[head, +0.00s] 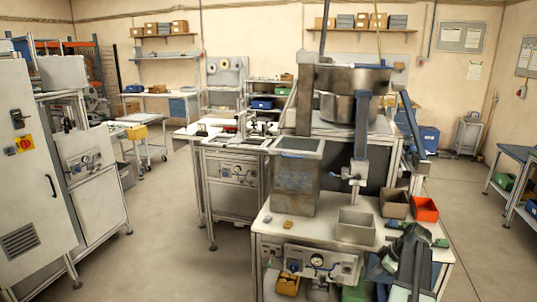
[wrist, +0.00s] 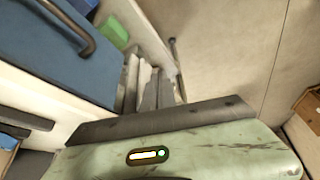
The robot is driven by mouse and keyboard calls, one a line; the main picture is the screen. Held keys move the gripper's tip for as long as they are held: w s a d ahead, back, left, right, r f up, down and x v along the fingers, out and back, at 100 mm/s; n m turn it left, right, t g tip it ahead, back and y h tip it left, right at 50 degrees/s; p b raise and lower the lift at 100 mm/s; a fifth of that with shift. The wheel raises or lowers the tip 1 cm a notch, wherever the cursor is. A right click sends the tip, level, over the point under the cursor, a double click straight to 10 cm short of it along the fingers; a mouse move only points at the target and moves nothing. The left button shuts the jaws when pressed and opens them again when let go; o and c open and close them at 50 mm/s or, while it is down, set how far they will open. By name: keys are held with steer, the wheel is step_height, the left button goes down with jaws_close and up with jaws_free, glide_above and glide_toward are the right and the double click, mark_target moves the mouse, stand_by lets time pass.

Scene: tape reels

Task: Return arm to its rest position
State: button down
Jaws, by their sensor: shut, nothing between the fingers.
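My gripper (wrist: 148,72) shows in the wrist view as grey fingers close together beyond a pale green housing with a dark front strip and a small lit indicator. It is shut, with nothing seen held in it. In the head view, dark grey parts that look like my folded arm (head: 408,262) stand at the lower right, overlapping the front right of the workbench (head: 335,232). The fingertips cannot be made out clearly there.
On the bench are a grey bin (head: 356,226), a brown bin (head: 395,204), an orange-red bin (head: 425,209) and a tall grey container (head: 295,178). A bowl-shaped machine (head: 345,88) rises behind. Open floor (head: 165,235) lies left of the bench.

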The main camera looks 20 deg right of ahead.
steer(key=w+a+f+m+g, duration=0.1)
steer(key=w+a, duration=0.3)
steer(key=a, duration=0.8)
steer(key=w+a+f+m+g, duration=0.1)
steer(key=w+a+g, duration=0.15)
steer(key=a, duration=0.85)
steer(key=s+a+m+g+h, duration=0.1)
steer(key=a+m, duration=0.3)
steer(key=a, duration=2.3)
steer(key=shift+s+f+h, duration=0.15)
steer(key=shift+s+h, duration=0.45)
steer(key=shift+s, duration=0.1)
